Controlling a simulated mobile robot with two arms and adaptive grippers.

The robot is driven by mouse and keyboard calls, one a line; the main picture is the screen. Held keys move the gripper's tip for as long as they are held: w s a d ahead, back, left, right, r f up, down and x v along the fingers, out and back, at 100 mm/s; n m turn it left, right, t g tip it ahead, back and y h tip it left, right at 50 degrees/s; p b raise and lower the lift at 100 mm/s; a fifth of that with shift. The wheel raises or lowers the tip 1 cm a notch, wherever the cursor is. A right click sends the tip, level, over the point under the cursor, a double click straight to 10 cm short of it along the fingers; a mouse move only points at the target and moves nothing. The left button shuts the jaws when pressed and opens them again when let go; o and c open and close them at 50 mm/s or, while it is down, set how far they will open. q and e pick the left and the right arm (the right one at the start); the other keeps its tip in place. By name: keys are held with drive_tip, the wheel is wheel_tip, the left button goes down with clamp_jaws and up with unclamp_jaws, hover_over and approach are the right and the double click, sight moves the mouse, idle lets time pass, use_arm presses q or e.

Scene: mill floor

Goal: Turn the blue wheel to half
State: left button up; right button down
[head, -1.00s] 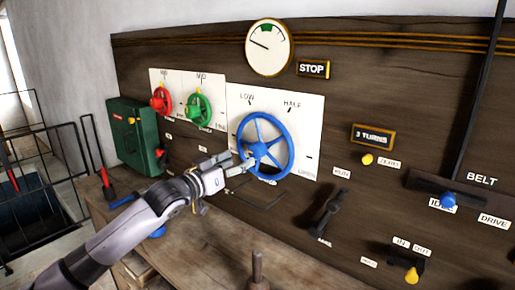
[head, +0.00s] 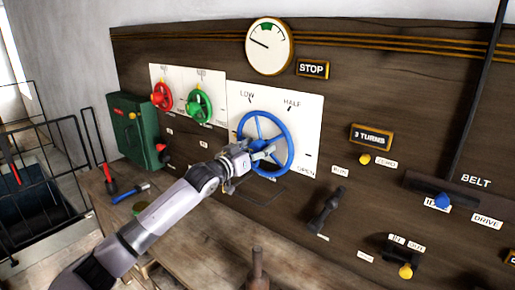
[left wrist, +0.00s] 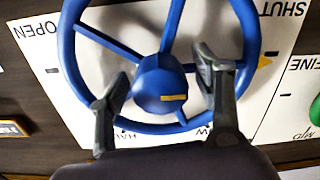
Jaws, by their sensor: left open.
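The blue wheel (head: 287,136) is mounted on a white plate on the dark board, with LOW and HALF printed above it and OPEN at lower right. It also shows upside down in the left wrist view (left wrist: 69,60), where a yellow pointer (left wrist: 265,62) sits at the rim between SHUT and LOW. The hub (left wrist: 158,80) has a yellow bar. My left gripper (head: 262,151) is at the wheel's front; its open fingers (left wrist: 162,72) stand on either side of the hub, over the spokes. I cannot tell whether they touch. My right gripper is out of view.
Left of the wheel are a red wheel (head: 161,96), a green wheel (head: 199,105) and a green box (head: 135,132). A gauge (head: 270,46) is above. A black lever (head: 326,208) is at lower right. A wooden bench (head: 195,258) runs below.

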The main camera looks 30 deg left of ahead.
use_arm(q)
drive_tip(key=shift+c, duration=0.4)
drive_tip(key=c, duration=1.1)
